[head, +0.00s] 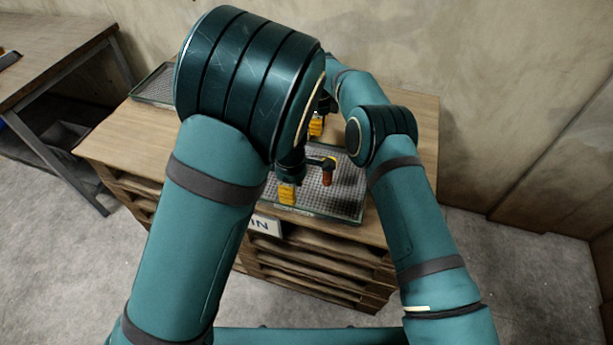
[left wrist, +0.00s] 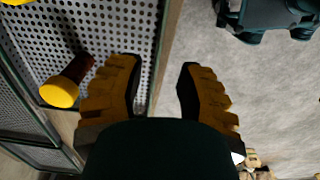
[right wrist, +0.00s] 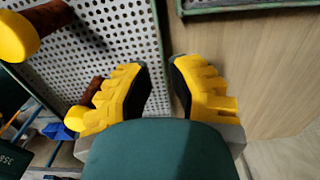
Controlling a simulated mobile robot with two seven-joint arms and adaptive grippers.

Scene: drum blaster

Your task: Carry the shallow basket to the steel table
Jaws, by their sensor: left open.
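The shallow basket (head: 343,197), grey perforated mesh with a dark green rim, sits on the wooden-topped bench. In the head view my left gripper (head: 287,193) is at its near rim and my right gripper (head: 316,126) at its far side, partly hidden by my arms. In the left wrist view my left gripper (left wrist: 158,88) is open, its fingers either side of the rim line. In the right wrist view my right gripper (right wrist: 160,85) is open, the rim between its fingers. A tool with yellow cap and red-brown handle (head: 327,178) is in the basket. I cannot identify a steel table.
Another mesh tray (head: 152,88) lies at the bench's far left. A wooden-topped table (head: 45,50) with dark metal legs stands left, across a floor gap. The bench (head: 115,140) has slatted shelves beneath. A wall closes the back. Floor (head: 510,270) is clear at right.

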